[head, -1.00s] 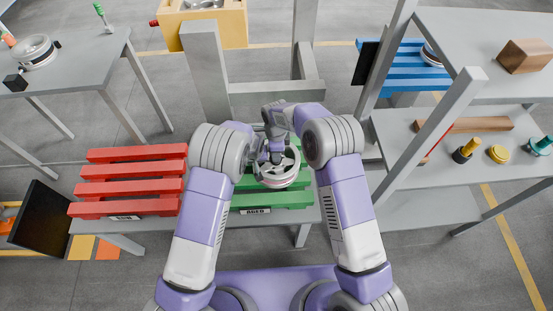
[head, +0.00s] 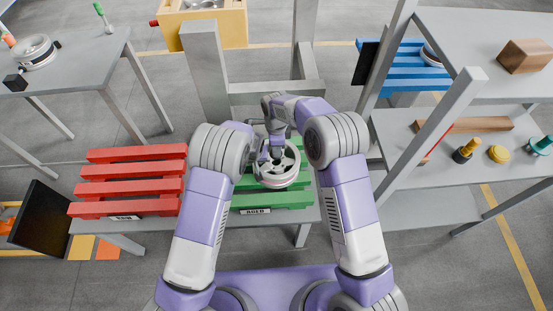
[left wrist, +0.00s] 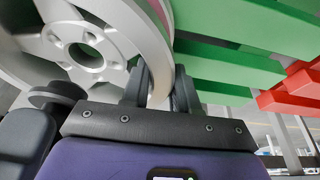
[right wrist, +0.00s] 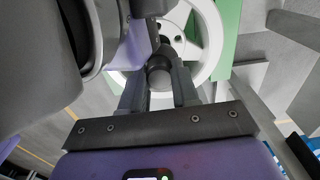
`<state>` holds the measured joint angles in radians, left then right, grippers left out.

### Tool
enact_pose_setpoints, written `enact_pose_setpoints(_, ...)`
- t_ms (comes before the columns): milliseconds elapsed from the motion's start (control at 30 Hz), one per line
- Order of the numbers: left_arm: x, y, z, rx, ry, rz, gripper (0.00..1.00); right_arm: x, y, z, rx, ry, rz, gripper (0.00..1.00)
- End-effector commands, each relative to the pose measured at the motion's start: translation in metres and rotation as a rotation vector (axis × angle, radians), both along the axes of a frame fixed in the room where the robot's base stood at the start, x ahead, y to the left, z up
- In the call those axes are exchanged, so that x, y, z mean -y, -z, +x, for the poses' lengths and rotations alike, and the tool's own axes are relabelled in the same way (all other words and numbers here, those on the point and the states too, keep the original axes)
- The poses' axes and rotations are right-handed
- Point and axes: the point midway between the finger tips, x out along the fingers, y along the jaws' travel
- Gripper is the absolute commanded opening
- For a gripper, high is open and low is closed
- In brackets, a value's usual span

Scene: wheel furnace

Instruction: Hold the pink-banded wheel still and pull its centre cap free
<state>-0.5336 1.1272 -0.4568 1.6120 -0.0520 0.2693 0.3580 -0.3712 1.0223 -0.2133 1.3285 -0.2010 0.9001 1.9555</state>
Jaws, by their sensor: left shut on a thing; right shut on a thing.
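The pink-banded wheel (head: 279,171) lies on the green slatted rack, a thin pink stripe showing on its side. In the left wrist view, my left gripper (left wrist: 160,82) is shut on the wheel's rim (left wrist: 160,45). In the right wrist view, my right gripper (right wrist: 159,80) is shut on the centre cap (right wrist: 158,73), a dark rounded piece in front of the wheel. The wheel's hub opening (left wrist: 92,52) shows in the left wrist view, with several holes around it. The cap appears apart from the hub. My arms hide the far left side of the wheel.
The green rack (head: 250,197) stands beside a red slatted rack (head: 127,190) on the grey bench. A shelf at right (head: 430,165) holds several coloured pieces. A side table (head: 85,75) holds another wheel (head: 37,52). A grey post (head: 205,75) stands behind the bench.

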Motion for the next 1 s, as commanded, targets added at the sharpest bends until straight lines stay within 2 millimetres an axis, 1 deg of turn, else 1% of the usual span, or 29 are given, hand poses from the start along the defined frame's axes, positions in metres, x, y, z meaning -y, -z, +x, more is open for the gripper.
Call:
enact_pose_setpoints(133,-0.001,0.002,-0.001,-0.004,0.001,0.003,0.00,0.000,-0.008,0.000,0.001,-0.001,0.000,0.00)
enact_pose_setpoints(400,-0.001,0.002,-0.001,-0.005,0.001,0.003,0.00,0.000,-0.010,0.000,0.000,-0.001,0.000,0.00)
enact_pose_setpoints(433,-0.001,0.002,-0.001,-0.005,0.001,0.003,0.33,0.000,-0.010,0.000,0.000,-0.001,0.000,0.00)
enact_pose_setpoints(600,0.000,0.001,-0.001,-0.003,0.001,0.001,0.58,0.000,-0.010,0.000,0.000,-0.001,0.000,0.00)
enact_pose_setpoints(867,0.001,-0.001,-0.001,0.000,0.001,-0.001,0.58,0.000,-0.010,0.000,0.000,-0.001,0.000,0.00)
enact_pose_setpoints(1000,0.001,-0.010,-0.003,0.001,0.002,0.000,0.58,0.000,-0.010,0.000,0.000,-0.001,0.000,0.00)
